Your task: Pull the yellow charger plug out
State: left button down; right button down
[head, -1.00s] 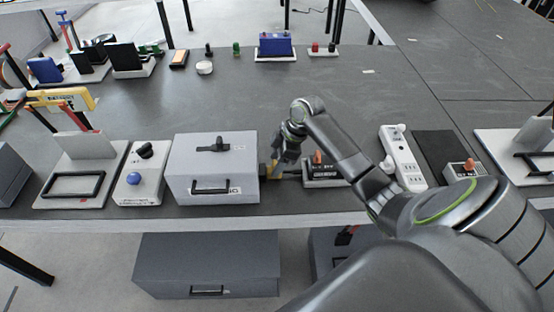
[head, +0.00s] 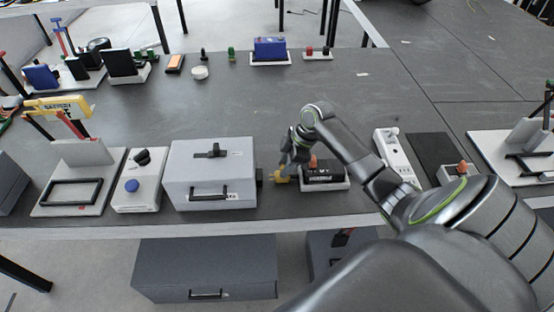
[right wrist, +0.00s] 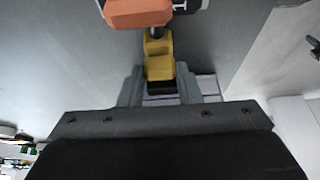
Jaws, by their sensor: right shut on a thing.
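The yellow charger plug (head: 281,178) is beside the right side of the light grey box (head: 212,170), just right of a dark socket piece (head: 261,175). My right gripper (head: 286,168) is shut on the plug from above, and the arm comes in from the right. In the right wrist view the yellow plug (right wrist: 158,60) sits between the grey fingers (right wrist: 160,88). The gripper partly hides the plug in the head view. My left gripper does not show.
A white power strip (head: 397,158) stands further right. A white panel with a blue knob (head: 139,180) is left of the grey box.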

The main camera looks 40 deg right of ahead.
jog(key=c, duration=1)
grip_release()
jog(key=shift+s+d, duration=0.15)
jog(key=shift+d, duration=0.1)
jog(key=shift+c, duration=0.2)
jog(key=b+v, duration=0.1)
jog(key=v, duration=1.6)
jog(key=shift+r, duration=0.25)
jog(key=shift+a+f, duration=0.1)
jog(key=shift+a, duration=0.05)
